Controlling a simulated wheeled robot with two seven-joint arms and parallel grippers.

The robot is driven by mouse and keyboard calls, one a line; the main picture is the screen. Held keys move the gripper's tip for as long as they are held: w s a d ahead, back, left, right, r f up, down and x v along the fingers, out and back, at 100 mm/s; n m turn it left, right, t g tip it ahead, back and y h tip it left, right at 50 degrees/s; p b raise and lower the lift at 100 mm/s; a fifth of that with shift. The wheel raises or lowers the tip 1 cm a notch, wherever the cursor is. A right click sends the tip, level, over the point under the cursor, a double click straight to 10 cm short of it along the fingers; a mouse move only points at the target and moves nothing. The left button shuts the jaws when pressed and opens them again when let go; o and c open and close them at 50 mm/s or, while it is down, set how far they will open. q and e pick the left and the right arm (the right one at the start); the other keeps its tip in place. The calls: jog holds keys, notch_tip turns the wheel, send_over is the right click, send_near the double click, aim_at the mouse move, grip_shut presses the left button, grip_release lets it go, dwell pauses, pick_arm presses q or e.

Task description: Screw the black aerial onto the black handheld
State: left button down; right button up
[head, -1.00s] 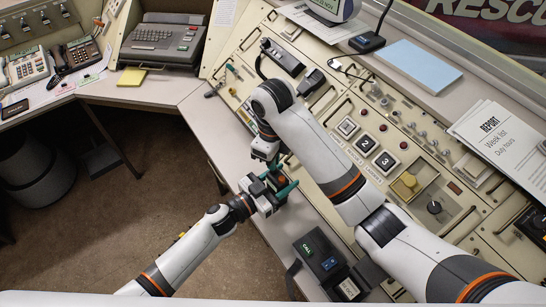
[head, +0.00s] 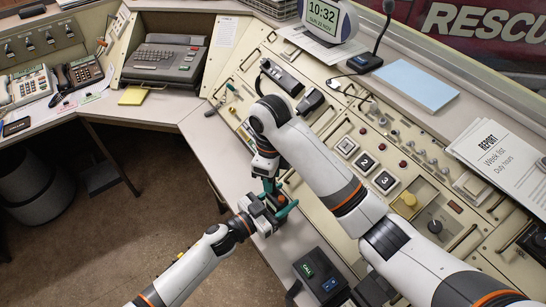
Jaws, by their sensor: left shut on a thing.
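My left gripper (head: 275,212), with teal fingers, is in front of the console's near edge. It is shut on a small dark thing with a reddish-brown patch (head: 274,200), which looks like the black handheld; the fingers cover most of it. My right gripper (head: 269,184) points down just above it, close to the held thing. Its fingertips overlap the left gripper in the picture, so I cannot tell whether it is open or shut. The black aerial cannot be made out; it may be hidden between the two grippers.
A black unit with a green display (head: 318,275) stands on the near ledge. A black corded handset (head: 282,77) and numbered buttons (head: 366,162) are on the console panel. A desk microphone (head: 366,62), a blue pad (head: 417,85) and a clock (head: 325,20) stand at the back.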

jog(key=n, duration=0.1)
jog(key=r+n, duration=0.1)
jog(key=n, duration=0.2)
jog(key=shift+w+r+g, duration=0.25)
jog(key=shift+r+g, duration=0.05)
jog(key=shift+r, duration=0.05)
jog(key=n, duration=0.2)
jog(key=shift+w+d+r+n+h, duration=0.1)
jog(key=shift+d+r+n+h, duration=0.1)
jog(key=shift+r+n+h, duration=0.15)
jog(key=r+m, duration=0.3)
jog(key=m, duration=0.8)
jog(key=r+m, duration=0.2)
jog(key=m, duration=0.9)
jog(key=r+m+t, duration=0.1)
jog(key=r+m, duration=0.2)
jog(key=m, duration=0.8)
jog(key=shift+s+a+r+m, duration=0.2)
jog(key=shift+r+m, duration=0.05)
jog(key=shift+r, duration=0.05)
jog(key=n, duration=0.3)
jog(key=shift+s+d, duration=0.15)
jog(key=shift+s, duration=0.1)
